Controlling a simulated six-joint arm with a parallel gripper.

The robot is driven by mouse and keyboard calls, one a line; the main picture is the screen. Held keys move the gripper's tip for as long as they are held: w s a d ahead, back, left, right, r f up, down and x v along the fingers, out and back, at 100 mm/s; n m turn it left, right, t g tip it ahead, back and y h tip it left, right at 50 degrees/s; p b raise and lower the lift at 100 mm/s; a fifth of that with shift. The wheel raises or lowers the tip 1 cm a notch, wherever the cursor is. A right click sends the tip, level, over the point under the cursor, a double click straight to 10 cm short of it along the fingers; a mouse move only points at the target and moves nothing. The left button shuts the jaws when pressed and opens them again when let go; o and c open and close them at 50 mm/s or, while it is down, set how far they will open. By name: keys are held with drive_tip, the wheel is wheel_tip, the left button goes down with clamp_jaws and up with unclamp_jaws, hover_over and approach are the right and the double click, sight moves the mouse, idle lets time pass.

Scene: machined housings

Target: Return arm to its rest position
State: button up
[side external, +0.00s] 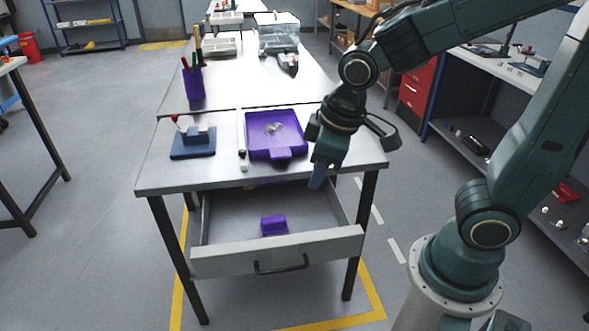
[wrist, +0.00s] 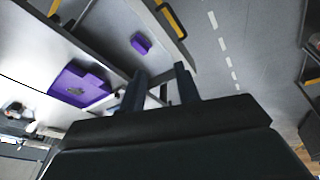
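My gripper (side external: 317,183) points down just off the front right edge of the metal table (side external: 215,177), above the right side of the open drawer (side external: 277,254). In the wrist view its two dark fingers (wrist: 160,82) stand apart with nothing seen between them. A purple block (side external: 273,225) lies in the drawer, below and to the left of my gripper; it also shows in the wrist view (wrist: 141,43). A purple tray (side external: 258,146) with small metallic parts (side external: 273,128) in it sits on the table, left of my gripper.
A blue fixture (side external: 193,147) with a red-knobbed lever stands left of the tray. A purple tool cup (side external: 194,86) and a clear bin (side external: 279,38) are farther back. Shelving (side external: 478,140) stands to the right. Floor between table and shelving is clear.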

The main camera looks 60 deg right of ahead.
drive_tip(key=s+d+r+m+t, duration=0.2)
drive_tip(key=s+d+r+m, duration=0.2)
drive_tip(key=s+r, duration=0.3)
drive_tip(key=shift+s+d+r, duration=0.35)
drive_tip(key=shift+s+d, duration=0.2)
drive_tip(key=shift+s, duration=0.65)
